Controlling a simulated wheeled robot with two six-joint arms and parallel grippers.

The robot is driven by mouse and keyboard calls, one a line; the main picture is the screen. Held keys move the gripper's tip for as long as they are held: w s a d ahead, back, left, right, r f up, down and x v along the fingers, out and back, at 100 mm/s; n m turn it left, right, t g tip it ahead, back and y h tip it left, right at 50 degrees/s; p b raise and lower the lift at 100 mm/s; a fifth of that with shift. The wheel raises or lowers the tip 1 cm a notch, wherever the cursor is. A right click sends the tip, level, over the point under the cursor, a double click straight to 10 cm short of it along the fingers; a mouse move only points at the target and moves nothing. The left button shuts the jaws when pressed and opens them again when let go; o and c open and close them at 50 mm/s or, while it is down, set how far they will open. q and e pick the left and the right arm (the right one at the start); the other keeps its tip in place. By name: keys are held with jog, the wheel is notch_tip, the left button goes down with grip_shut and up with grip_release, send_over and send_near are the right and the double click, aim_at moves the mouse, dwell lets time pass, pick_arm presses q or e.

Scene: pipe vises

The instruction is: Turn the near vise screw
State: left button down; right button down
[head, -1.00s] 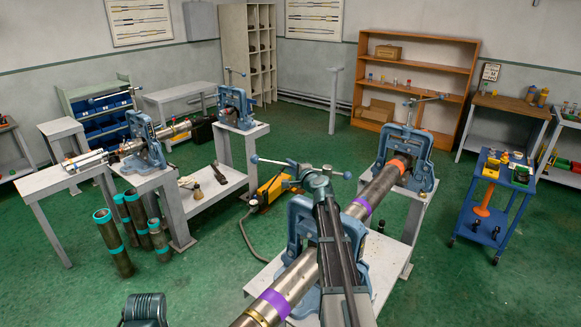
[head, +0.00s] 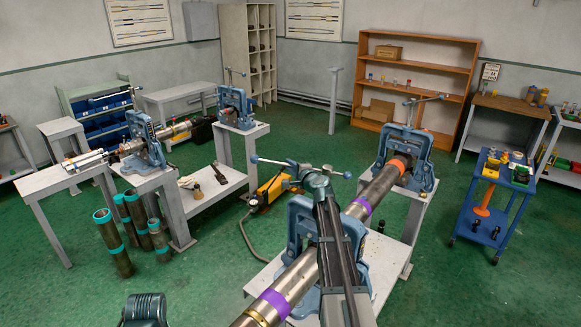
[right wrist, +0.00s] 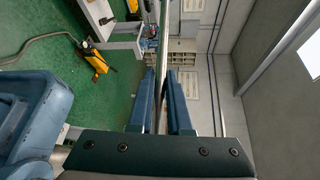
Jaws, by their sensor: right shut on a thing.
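The near vise (head: 300,216) is a blue vise on a grey bench, clamped around a long steel pipe (head: 293,282) with purple bands. Its screw handle (head: 272,161) is a thin metal bar with blue-grey knobs, lying roughly level above the vise. My right gripper (head: 303,171) is at the top of the vise, shut on the handle near its middle. My arm hides much of the vise and the screw. In the right wrist view the bar (right wrist: 162,50) runs between my two blue fingers (right wrist: 170,76).
A second blue vise (head: 418,147) holds the far end of the pipe. A yellow pump (head: 270,189) with a hose is on the floor to the left. Upright pipes (head: 115,245) stand farther left. A blue cart (head: 484,208) stands at right. Open green floor lies between.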

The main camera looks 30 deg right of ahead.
jog(key=shift+s+a+n+y, duration=0.7)
jog(key=shift+s+n+y, duration=0.15)
jog(key=shift+y, duration=0.4)
jog(key=shift+s+a+n+y, duration=0.7)
jog(key=shift+n+y, duration=0.25)
jog(key=shift+y, duration=0.3)
jog(key=c, duration=0.8)
grip_release()
jog(key=shift+d, duration=0.1)
jog(key=shift+c, duration=0.2)
jog(key=shift+s, duration=0.1)
jog(key=p+v, duration=0.2)
jog(key=v, duration=1.1)
jog(key=shift+s+r, duration=0.25)
